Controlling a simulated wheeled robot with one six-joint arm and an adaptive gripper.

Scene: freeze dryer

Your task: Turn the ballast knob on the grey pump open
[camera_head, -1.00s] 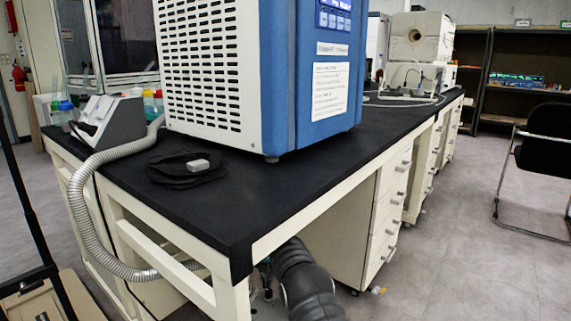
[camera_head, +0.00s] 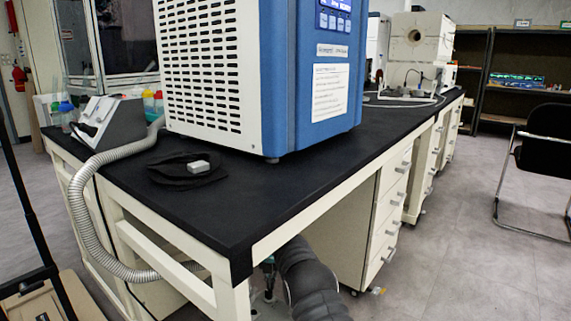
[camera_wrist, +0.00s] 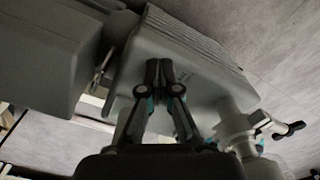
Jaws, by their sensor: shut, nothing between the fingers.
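The grey pump (camera_wrist: 185,50) fills the middle of the wrist view, with a ribbed top part and a boxy grey section (camera_wrist: 45,55) to its left. My gripper (camera_wrist: 165,65) is shut and empty, its two dark fingertips side by side in front of the pump body. Whether they touch it I cannot tell. A pale pipe fitting (camera_wrist: 232,125) with a black-ended lever (camera_wrist: 290,130) stands right of the fingers. I cannot make out the ballast knob for sure; the fingers and wrist hide part of the pump. In the head view the pump is not clearly visible.
The black bench top (camera_head: 210,215) and its white frame (camera_head: 170,235) stand above my arm's reach under the bench. A drawer cabinet (camera_head: 385,215) is to the right. A ribbed hose (camera_head: 85,215) hangs at the left.

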